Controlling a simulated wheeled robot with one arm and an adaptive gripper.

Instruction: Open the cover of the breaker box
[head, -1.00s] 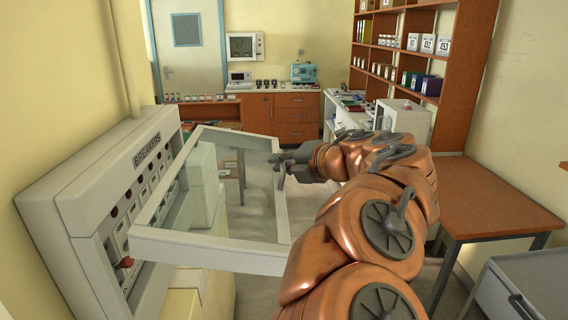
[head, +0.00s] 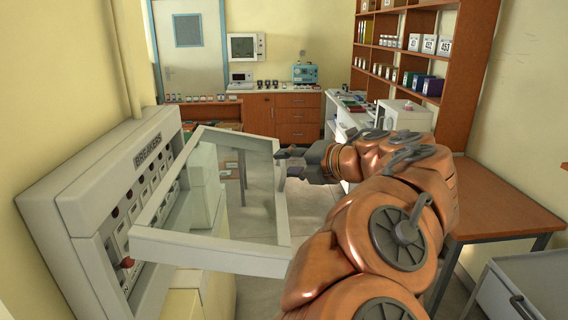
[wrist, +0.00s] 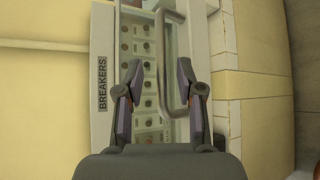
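The breaker box (head: 60,205) is a pale grey panel on the left wall, labelled BREAKERS, with rows of switches. Its cover (head: 210,248), a white frame around a clear pane, stands swung out from the panel. The cover's handle (head: 280,176) is on its outer edge. My gripper (head: 284,163) is beside that outer edge. In the wrist view, the fingers of my gripper (wrist: 158,78) are spread apart, and the curved grey handle (wrist: 163,75) shows between and beyond them. I see no grip on the handle. The breaker box (wrist: 101,125) lies behind.
A wooden table (head: 500,205) and a grey cabinet (head: 525,290) stand on the right. A shelf (head: 455,60) with boxes and binders is behind them. A wooden counter (head: 285,118) with instruments is at the back. Floor shows beyond the cover.

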